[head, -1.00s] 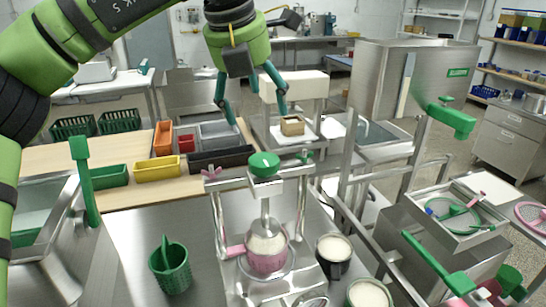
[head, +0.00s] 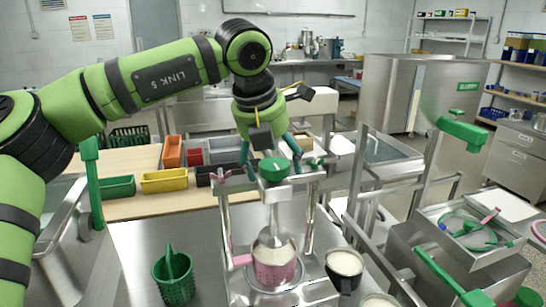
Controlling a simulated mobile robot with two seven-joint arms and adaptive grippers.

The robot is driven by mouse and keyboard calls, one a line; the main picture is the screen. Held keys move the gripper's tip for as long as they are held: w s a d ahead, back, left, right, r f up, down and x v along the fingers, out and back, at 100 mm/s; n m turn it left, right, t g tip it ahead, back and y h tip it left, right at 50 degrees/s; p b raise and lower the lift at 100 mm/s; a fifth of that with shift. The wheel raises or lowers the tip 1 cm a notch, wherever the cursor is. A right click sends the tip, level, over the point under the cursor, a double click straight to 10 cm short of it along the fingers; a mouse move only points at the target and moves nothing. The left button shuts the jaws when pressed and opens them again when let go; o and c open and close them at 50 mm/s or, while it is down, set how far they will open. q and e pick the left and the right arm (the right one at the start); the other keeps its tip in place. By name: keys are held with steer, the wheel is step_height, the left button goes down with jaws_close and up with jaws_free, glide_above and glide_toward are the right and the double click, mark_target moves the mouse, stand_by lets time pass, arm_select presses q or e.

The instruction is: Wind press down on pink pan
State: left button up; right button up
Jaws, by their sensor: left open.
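The press (head: 275,205) stands on the steel table as a metal frame with a green knob (head: 274,169) on top of its screw. The pink pan (head: 275,272) sits at the base of the press and holds pale material. The round press plate (head: 272,248) is low at the pan's mouth; whether it touches the contents I cannot tell. My left gripper (head: 271,168) points down at the knob, its teal fingers apart, one on each side of or just behind the knob. Contact is not clear. My right gripper is not in view.
A green basket with a tool (head: 174,278) stands left of the press. A dark cup of pale material (head: 345,264) stands close on the right. Yellow (head: 164,181) and orange bins (head: 173,151) lie behind. Steel rails (head: 372,210) and a machine (head: 470,240) limit room at right.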

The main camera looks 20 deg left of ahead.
arm_select(q)
steer(key=shift+c, duration=0.4)
steer(key=shift+s, duration=0.1)
steer(key=c, duration=1)
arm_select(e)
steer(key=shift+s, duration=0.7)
arm_select(q)
steer(key=shift+m, duration=0.3)
steer(key=shift+c, duration=0.2)
